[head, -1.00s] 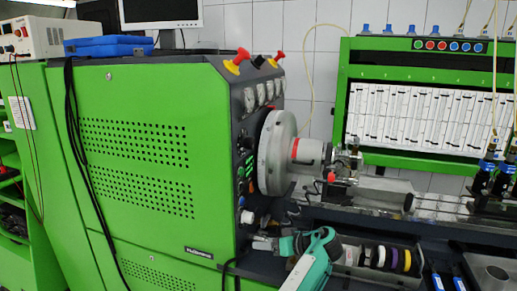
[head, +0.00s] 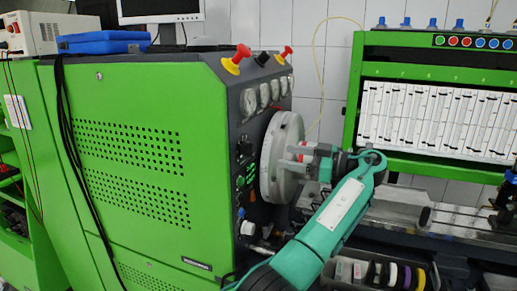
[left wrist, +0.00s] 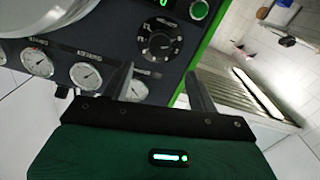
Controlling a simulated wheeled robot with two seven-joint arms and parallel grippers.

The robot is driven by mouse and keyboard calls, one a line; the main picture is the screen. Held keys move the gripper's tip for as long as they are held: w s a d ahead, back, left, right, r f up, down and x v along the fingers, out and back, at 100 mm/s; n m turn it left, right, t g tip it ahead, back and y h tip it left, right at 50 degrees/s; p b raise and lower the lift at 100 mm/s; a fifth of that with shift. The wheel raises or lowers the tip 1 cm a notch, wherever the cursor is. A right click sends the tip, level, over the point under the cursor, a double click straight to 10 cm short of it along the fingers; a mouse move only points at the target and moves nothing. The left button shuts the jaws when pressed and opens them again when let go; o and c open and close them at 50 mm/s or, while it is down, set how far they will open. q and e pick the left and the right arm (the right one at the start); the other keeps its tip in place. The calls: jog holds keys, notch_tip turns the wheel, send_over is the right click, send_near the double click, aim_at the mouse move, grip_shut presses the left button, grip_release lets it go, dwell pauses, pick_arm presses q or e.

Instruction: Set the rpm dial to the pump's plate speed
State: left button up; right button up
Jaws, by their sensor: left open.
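The dial (left wrist: 160,42) is a round black knob with a printed scale around it, on the dark control panel. It is clear in the left wrist view, but its setting is too small to read. In the head view, the panel (head: 243,185) faces right on the green cabinet. A green digit display (left wrist: 163,3) is cut off by the top edge. My left gripper (head: 297,153) is open and empty, in front of the grey disc. Its fingers (left wrist: 158,70) point toward the panel, apart from the dial. I cannot make out a pump plate. My right gripper is not in view.
Several round gauges (left wrist: 86,75) lie beside the dial. A green button (left wrist: 199,9) is near it. The large grey disc (head: 277,165) stands beside the panel. Red and yellow knobs (head: 237,60) top the cabinet. A tray (head: 345,272) with coloured rings lies low at the right.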

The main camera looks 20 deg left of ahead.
aim_at(255, 151)
pick_arm(q)
jog(key=a+p, duration=0.2)
jog(key=a, duration=0.8)
jog(key=shift+w+p, duration=0.1)
jog(key=shift+p, duration=0.25)
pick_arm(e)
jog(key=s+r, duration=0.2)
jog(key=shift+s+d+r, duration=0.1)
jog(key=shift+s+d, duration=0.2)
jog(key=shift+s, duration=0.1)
pick_arm(q)
jog(key=shift+c, duration=0.2)
jog(key=c, duration=0.9)
